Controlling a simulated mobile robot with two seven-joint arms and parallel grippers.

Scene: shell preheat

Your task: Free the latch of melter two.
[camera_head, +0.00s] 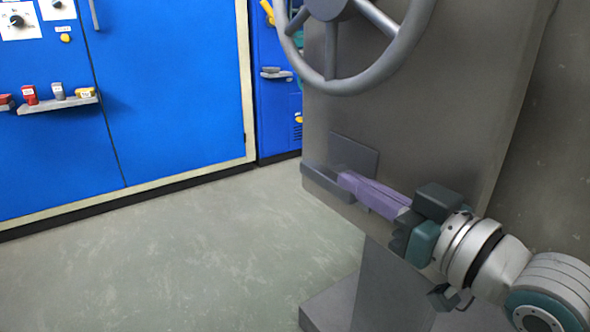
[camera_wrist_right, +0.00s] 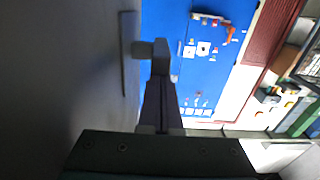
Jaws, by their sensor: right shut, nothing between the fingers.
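The melter's grey body (camera_head: 410,130) fills the right of the head view, with a square plate (camera_head: 357,152) low on its side. A dark grey latch bar (camera_head: 325,181) sticks out at the plate's lower left. My right gripper (camera_head: 347,181) is shut and empty, its purplish fingers at the bar; whether they touch it I cannot tell. In the right wrist view the plate (camera_wrist_right: 128,52) shows edge-on, with the latch (camera_wrist_right: 150,48) just beyond the fingertips (camera_wrist_right: 158,80). My left gripper is not in view. No label shows which melter this is.
A grey handwheel (camera_head: 335,80) is above the plate. Blue cabinets (camera_head: 170,90) stand at the left and back, with a small shelf (camera_head: 58,104) of coloured items. The greenish floor (camera_head: 190,255) between is clear. A grey pedestal (camera_head: 350,285) stands below the melter.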

